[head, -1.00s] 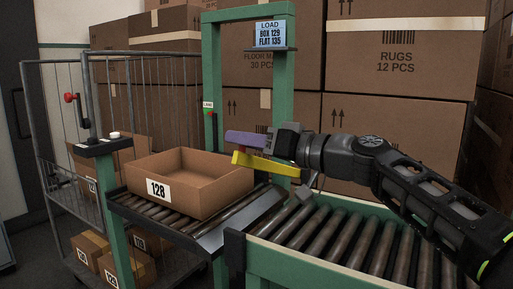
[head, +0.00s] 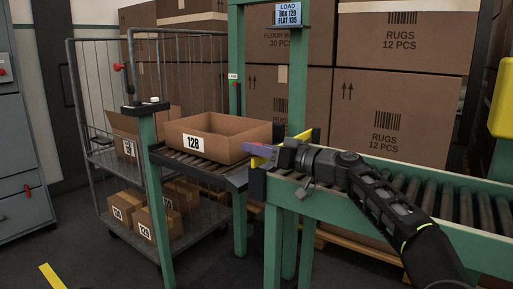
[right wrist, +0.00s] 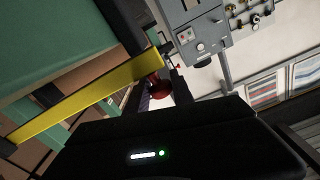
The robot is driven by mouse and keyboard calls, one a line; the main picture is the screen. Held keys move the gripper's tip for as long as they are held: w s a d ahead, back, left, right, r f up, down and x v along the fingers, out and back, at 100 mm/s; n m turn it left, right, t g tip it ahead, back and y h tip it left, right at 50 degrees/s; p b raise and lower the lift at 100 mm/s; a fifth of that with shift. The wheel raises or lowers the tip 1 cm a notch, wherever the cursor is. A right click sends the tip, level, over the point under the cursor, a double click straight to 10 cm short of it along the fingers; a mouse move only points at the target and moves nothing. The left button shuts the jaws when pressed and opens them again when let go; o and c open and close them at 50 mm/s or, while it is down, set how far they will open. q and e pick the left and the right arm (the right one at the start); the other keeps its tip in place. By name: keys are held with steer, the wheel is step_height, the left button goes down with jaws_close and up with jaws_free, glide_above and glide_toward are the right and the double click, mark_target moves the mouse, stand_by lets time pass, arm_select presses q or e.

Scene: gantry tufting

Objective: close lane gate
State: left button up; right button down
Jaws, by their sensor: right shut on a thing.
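The lane gate is a yellow bar (head: 257,162) at the inner end of the right roller lane, beside the green frame. My right gripper (head: 262,150), with a purple finger, is at the bar and partly hides it. In the right wrist view the yellow bar (right wrist: 85,98) runs diagonally, and a red knob (right wrist: 158,84) sits by its end, between my fingers. The gripper is shut on this knob; the contact is partly hidden. An open carton marked 128 (head: 215,139) rests on the short roller section left of the gate. My left gripper is out of view.
A wire cage trolley (head: 85,130) with several cartons stands at the left. A green-framed roller conveyor (head: 440,190) runs to the right. Stacked cartons (head: 400,60) fill the back. A grey cabinet (head: 22,150) is at far left. Floor is clear at lower left.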

steer(key=shift+f, duration=0.25)
steer(key=c, duration=1.1)
jaws_free()
steer(key=shift+d, duration=0.1)
steer(key=shift+s+d, duration=0.1)
steer(key=shift+d, duration=0.15)
steer(key=b+v, duration=0.1)
steer(key=v, duration=0.6)
steer(key=shift+s, duration=0.2)
steer(key=shift+a+r, duration=0.1)
